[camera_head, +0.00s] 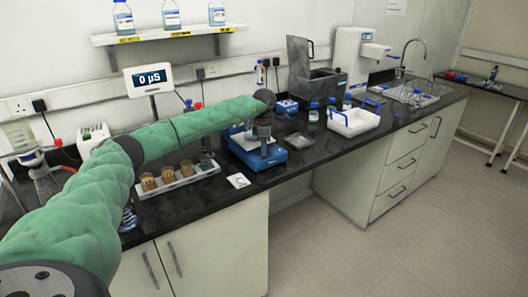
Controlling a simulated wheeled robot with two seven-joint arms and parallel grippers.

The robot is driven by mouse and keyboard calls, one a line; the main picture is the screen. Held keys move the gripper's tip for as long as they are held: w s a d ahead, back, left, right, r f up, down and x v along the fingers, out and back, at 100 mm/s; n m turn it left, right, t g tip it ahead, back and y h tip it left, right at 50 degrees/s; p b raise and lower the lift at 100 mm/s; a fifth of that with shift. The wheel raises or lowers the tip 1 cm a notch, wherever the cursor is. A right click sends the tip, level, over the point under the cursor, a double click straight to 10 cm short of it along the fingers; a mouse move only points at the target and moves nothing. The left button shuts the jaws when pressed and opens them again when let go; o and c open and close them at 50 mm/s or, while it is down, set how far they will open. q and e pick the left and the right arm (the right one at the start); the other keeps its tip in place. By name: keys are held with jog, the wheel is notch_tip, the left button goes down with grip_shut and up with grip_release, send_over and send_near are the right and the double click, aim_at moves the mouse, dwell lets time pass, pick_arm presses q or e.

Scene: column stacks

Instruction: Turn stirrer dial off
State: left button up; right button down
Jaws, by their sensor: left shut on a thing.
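The stirrer (272,162) is a blue box with a light top, standing on the black bench near the middle of the view. My left arm, in a green sleeve, reaches in from the lower left. My left gripper (264,147) points down at the front part of the stirrer and is shut. Its fingers close at the place of the stirrer dial; the dial itself is hidden by them and too small to make out. My right gripper is out of view.
A white rack (178,182) with several jars stands left of the stirrer, below my arm. A grey dish (299,141) and a white tray (353,124) stand to the right. A display (149,80) stands behind.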

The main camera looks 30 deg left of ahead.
pick_arm(q)
jog(key=n+b, duration=0.2)
jog(key=n, duration=0.5)
jog(key=n+b, duration=0.1)
jog(key=n, duration=0.3)
jog(key=shift+n, duration=0.4)
jog(key=n, duration=0.4)
jog(key=shift+n, duration=0.3)
jog(key=n, duration=0.4)
jog(key=shift+r+b, duration=0.1)
jog(key=shift+b, duration=0.2)
jog(key=n, duration=0.3)
jog(key=shift+n, duration=0.7)
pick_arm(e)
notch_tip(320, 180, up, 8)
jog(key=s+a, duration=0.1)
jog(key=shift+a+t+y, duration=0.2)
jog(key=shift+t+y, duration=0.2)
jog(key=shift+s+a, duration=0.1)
pick_arm(q)
jog(key=o, duration=1)
jog(key=shift+c, duration=0.2)
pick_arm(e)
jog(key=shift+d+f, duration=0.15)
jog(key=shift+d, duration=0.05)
